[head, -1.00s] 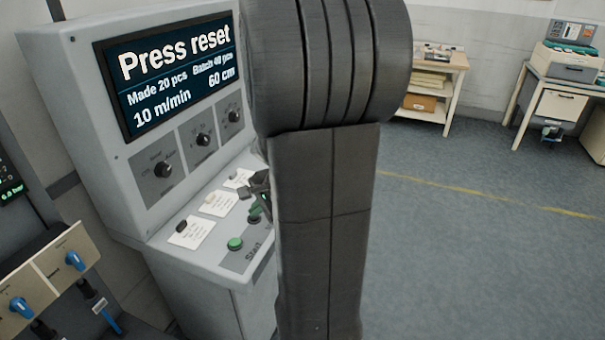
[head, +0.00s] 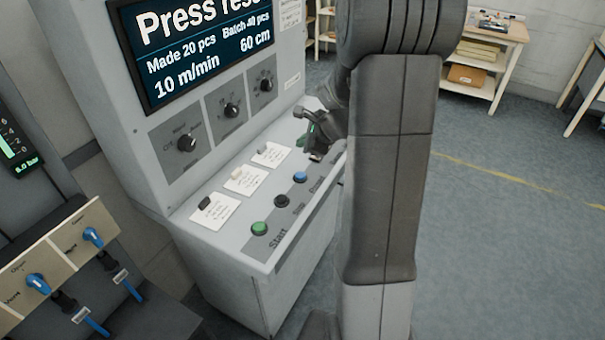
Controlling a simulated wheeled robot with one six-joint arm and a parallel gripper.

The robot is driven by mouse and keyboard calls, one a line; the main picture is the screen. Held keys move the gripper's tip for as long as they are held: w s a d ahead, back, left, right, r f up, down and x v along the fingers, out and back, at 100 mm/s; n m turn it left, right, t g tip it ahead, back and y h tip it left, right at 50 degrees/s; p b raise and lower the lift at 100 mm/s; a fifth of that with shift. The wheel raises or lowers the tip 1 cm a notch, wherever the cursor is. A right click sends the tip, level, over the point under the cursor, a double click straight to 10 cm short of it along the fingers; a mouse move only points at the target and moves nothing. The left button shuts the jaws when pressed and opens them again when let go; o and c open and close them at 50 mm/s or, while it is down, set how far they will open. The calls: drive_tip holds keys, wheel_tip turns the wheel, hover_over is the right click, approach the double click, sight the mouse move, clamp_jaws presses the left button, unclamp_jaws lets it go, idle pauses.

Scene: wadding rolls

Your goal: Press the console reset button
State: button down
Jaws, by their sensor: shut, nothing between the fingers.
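The grey console (head: 218,240) stands left of my arm, and its screen (head: 200,45) reads "Press reset". Its sloping front panel carries a green button (head: 260,228) labelled Start, a black button (head: 282,201) and a blue button (head: 300,177). The labels by the black and blue buttons are too blurred to read. My gripper (head: 309,131) is shut and empty, over the far right part of the panel, beyond the blue button and apart from it. My arm hides the panel's right end.
Paper notes (head: 243,180) lie on the panel behind the buttons. Three dark knobs (head: 232,110) sit below the screen. Blue-handled valves (head: 38,285) are at the lower left. A shelf cart (head: 490,55) stands far back right; the floor between is clear.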

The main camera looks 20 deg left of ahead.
sight(303, 176)
drive_tip(key=shift+f, duration=0.15)
wheel_tip(303, 176, down, 9)
drive_tip(key=b, duration=0.7)
drive_tip(key=shift+r+b, duration=0.2)
drive_tip(key=shift+b, duration=0.2)
idle(1.3)
drive_tip(key=shift+f+b, duration=0.35)
drive_tip(key=shift+f, duration=0.05)
drive_tip(key=shift+f+b, duration=0.4)
drive_tip(key=shift+f, duration=0.05)
idle(0.5)
idle(0.4)
drive_tip(key=shift+r+p, duration=0.75)
drive_tip(key=shift+r, duration=0.1)
